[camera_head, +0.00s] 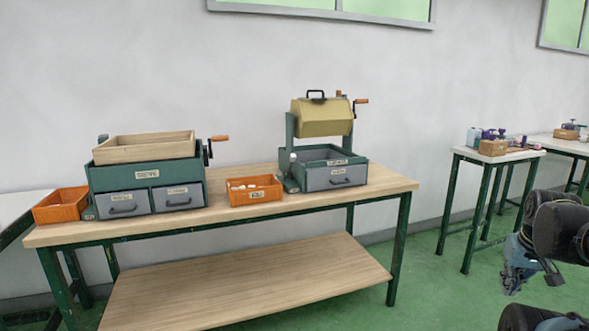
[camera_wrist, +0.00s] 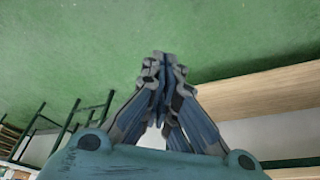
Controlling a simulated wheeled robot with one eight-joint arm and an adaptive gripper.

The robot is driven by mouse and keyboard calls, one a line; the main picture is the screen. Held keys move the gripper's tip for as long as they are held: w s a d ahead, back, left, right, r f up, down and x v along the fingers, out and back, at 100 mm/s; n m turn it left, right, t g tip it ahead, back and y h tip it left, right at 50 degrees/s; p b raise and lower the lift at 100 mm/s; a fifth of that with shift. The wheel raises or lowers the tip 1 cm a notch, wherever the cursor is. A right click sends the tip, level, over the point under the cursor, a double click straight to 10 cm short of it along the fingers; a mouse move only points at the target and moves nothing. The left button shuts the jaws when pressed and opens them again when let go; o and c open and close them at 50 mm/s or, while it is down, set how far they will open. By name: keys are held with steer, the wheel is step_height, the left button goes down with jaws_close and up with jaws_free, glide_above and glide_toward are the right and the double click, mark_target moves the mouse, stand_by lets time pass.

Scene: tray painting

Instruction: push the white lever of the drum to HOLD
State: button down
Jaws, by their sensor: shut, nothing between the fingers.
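The yellow drum (camera_head: 321,117) hangs in a green frame on the wooden bench, with a black handle on top and an orange-tipped crank on its right. A small white-topped lever (camera_head: 293,158) stands upright at the left of the drum's base. The label text there is too small to read. My gripper (camera_head: 513,285) is at the far right of the head view, off the bench and well away from the drum. In the wrist view my gripper (camera_wrist: 162,62) is shut and empty above the green floor.
The bench (camera_head: 385,187) also bears a green sieve box (camera_head: 146,178) with drawers, and two orange bins (camera_head: 61,205) and (camera_head: 253,190). A side table (camera_head: 498,154) with bottles stands at the right. Green floor (camera_head: 450,290) lies clear between the bench and my arm.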

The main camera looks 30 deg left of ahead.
steer(key=w+a+r+n+t+y, duration=0.1)
steer(key=w+a+r+n, duration=0.1)
steer(key=w+a, duration=0.3)
steer(key=w+a+r+n+t+y, duration=0.1)
steer(key=w+a+r+n+t, duration=0.15)
steer(key=w, duration=0.45)
steer(key=w+a+r+n+t+y, duration=0.2)
steer(key=w+a+r+n, duration=0.15)
steer(key=w+a, duration=0.4)
steer(key=w+a+r+n+t+y, duration=0.15)
steer(key=w+a+n, duration=0.25)
steer(key=a, duration=0.7)
steer(key=w+a+r+n+t+y, duration=0.1)
steer(key=w+a+r+n+y, duration=0.2)
steer(key=w+a, duration=0.45)
steer(key=s+a+n+t+y, duration=0.25)
steer(key=a+n+y, duration=0.3)
steer(key=a, duration=1.65)
steer(key=s+a+f+n+t+y, duration=0.2)
steer(key=s+a+f+n+y, duration=0.2)
steer(key=s+a+f, duration=0.3)
steer(key=s+a+n, duration=0.1)
steer(key=s+a, duration=0.3)
steer(key=s, duration=0.2)
steer(key=shift+s+f+t, duration=0.15)
steer(key=shift+s+t, duration=0.05)
steer(key=shift+t, duration=0.15)
steer(key=shift+w+d, duration=0.1)
